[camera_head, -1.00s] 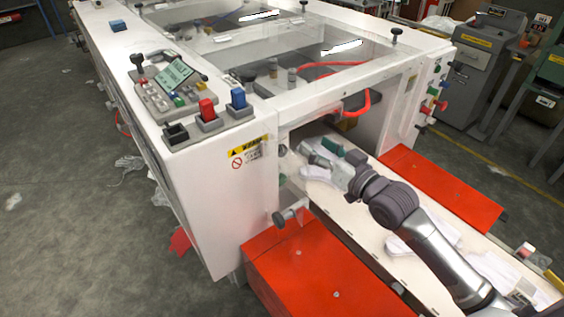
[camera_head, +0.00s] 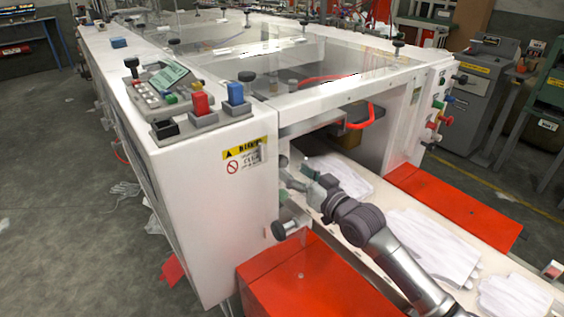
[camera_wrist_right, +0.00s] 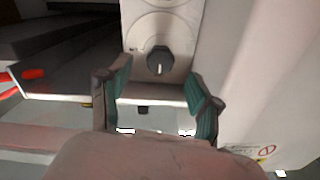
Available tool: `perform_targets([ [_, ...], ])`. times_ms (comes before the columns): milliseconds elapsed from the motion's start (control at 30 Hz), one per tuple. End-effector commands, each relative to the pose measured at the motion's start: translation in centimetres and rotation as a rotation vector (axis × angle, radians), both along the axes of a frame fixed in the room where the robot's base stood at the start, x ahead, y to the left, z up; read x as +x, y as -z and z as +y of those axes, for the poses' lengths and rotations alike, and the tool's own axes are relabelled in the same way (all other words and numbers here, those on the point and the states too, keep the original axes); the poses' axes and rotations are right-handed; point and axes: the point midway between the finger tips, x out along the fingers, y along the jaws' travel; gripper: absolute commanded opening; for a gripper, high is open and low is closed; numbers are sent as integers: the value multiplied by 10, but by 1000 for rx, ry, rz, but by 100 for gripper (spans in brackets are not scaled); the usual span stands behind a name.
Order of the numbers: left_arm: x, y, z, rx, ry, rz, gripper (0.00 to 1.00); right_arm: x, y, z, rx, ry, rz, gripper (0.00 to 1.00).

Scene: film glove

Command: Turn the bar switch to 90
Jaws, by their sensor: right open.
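The bar switch, a dark round knob with a pale pointer mark (camera_wrist_right: 159,61), sits on a light grey panel (camera_wrist_right: 182,18) in the right wrist view. Its pointer looks about upright in that picture, and I cannot read a value beside it. My right gripper (camera_wrist_right: 161,92) is open, with its green-lined fingers to either side below the knob, apart from it and empty. In the head view the right gripper (camera_head: 312,182) is at the mouth of the white machine (camera_head: 210,215), above the belt. The switch cannot be made out there. My left gripper is not in view.
White gloves (camera_head: 430,243) lie on the pale conveyor belt (camera_head: 378,203). Red covers (camera_head: 310,280) flank the belt. A black-knobbed post (camera_head: 286,228) sticks out near my gripper. A control box with red (camera_head: 200,104) and blue (camera_head: 236,93) switches stands on top.

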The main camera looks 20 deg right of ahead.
Motion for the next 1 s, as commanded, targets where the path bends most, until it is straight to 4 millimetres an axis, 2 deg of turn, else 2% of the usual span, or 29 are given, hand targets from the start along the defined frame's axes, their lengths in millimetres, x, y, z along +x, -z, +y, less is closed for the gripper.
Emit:
perform_targets([
  [100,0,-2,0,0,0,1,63,24,-2,8,3,0,-2,64],
  [300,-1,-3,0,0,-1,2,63,48,-1,18,0,-1,-1,64],
  [467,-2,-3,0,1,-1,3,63,56,0,21,1,-1,-1,64],
  [733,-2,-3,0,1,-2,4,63,56,0,21,1,-1,0,64],
  [1000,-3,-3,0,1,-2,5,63,56,0,21,0,-1,0,19],
])
